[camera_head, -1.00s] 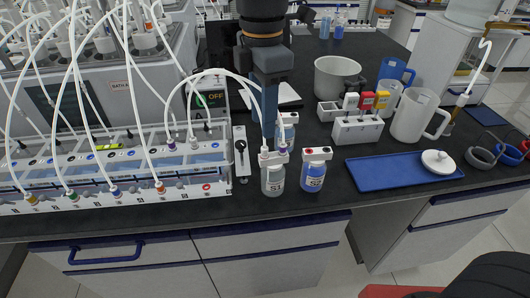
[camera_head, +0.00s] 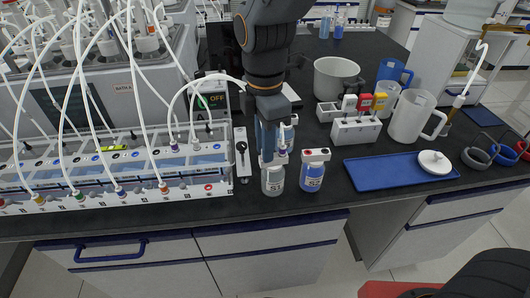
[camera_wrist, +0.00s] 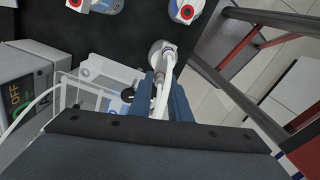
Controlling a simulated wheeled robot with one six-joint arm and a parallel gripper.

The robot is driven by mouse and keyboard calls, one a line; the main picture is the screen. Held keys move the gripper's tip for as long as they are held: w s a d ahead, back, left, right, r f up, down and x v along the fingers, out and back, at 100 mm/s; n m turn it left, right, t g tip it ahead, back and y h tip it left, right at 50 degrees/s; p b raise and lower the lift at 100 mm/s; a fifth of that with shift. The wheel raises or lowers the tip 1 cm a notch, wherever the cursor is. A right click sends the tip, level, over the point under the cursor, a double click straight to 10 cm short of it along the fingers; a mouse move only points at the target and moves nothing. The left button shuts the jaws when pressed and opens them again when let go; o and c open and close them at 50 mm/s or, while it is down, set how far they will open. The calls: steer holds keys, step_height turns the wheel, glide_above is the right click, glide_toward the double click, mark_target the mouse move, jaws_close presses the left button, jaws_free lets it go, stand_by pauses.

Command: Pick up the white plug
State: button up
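Bottle S1 (camera_head: 272,181), clear with a white label, stands upright near the bench's front edge. My gripper (camera_head: 268,150) points down just above its top. In the wrist view, the two blue fingers (camera_wrist: 166,95) lie close on either side of a white plug (camera_wrist: 161,70) with a white tube running from it. The plug is over or in the bottle's white cap (camera_wrist: 160,48); I cannot tell which. Whether the fingers touch the plug is unclear. In the head view the fingers mostly hide the plug. Blue bottle S2 (camera_head: 312,174) stands just right of S1.
A long rack (camera_head: 120,180) with several tubed plugs is at the left. Another bottle (camera_head: 288,130) stands behind S1.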

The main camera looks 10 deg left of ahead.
jaws_close()
steer(key=shift+r, duration=0.15)
step_height(320, 180, up, 10)
steer(key=b, duration=0.1)
steer(key=shift+b, duration=0.35)
steer(key=shift+r+p, duration=1.5)
steer(key=shift+p, duration=0.2)
steer(key=shift+r+p, duration=0.65)
